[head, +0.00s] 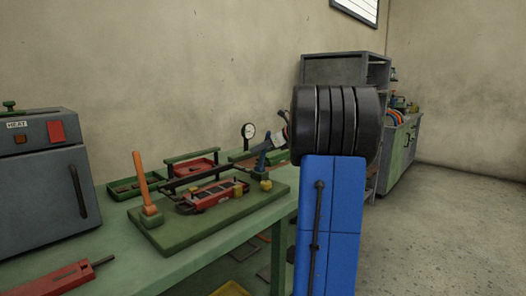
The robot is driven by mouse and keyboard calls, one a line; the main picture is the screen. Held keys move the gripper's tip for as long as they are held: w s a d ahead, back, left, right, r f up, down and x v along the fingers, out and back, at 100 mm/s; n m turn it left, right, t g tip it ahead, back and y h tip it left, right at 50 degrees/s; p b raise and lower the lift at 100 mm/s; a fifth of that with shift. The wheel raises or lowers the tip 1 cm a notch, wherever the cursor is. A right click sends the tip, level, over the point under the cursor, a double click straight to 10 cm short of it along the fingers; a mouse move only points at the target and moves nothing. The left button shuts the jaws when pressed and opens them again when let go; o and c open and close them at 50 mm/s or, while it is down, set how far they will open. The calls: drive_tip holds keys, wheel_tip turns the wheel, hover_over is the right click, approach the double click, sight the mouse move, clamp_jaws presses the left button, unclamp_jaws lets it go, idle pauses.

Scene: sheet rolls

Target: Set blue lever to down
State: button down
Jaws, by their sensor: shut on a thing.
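The blue lever (261,161) stands at the right end of a green board (170,235) on the workbench. It tilts up to the right, and its top end is at my gripper. My gripper (271,146) comes in from the right, in front of my dark arm joint, and is shut on the upper end of the blue lever. The fingertips are small and partly hidden, so the exact grip is hard to see. An orange lever (141,180) stands nearly upright at the left end of the same board.
A red device (213,195) lies on the board between the levers. A dark oven-like box (40,180) stands at the left. Green trays and a gauge (248,131) are behind the board. A red tool (55,280) lies at the front left. Open floor (440,230) is at the right.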

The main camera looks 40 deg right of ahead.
drive_tip(key=shift+w+a+f+m+g+h, duration=0.15)
drive_tip(key=shift+w+f+g, duration=0.1)
drive_tip(key=shift+w+g, duration=0.75)
drive_tip(key=shift+w+f+m+g+h, duration=0.1)
drive_tip(key=shift+w+f+g, duration=0.1)
drive_tip(key=shift+w+g, duration=0.7)
drive_tip(key=shift+w+a+f+m+g+h, duration=0.15)
drive_tip(key=shift+w+f+g, duration=0.1)
drive_tip(key=shift+w+g, duration=0.75)
drive_tip(key=shift+s+d+g, duration=0.1)
drive_tip(key=shift+s+g, duration=0.15)
drive_tip(key=shift+g, duration=0.05)
drive_tip(key=c, duration=1.7)
unclamp_jaws()
drive_tip(key=v, duration=1.7)
drive_tip(key=shift+s+r, duration=0.1)
drive_tip(key=shift+s, duration=0.05)
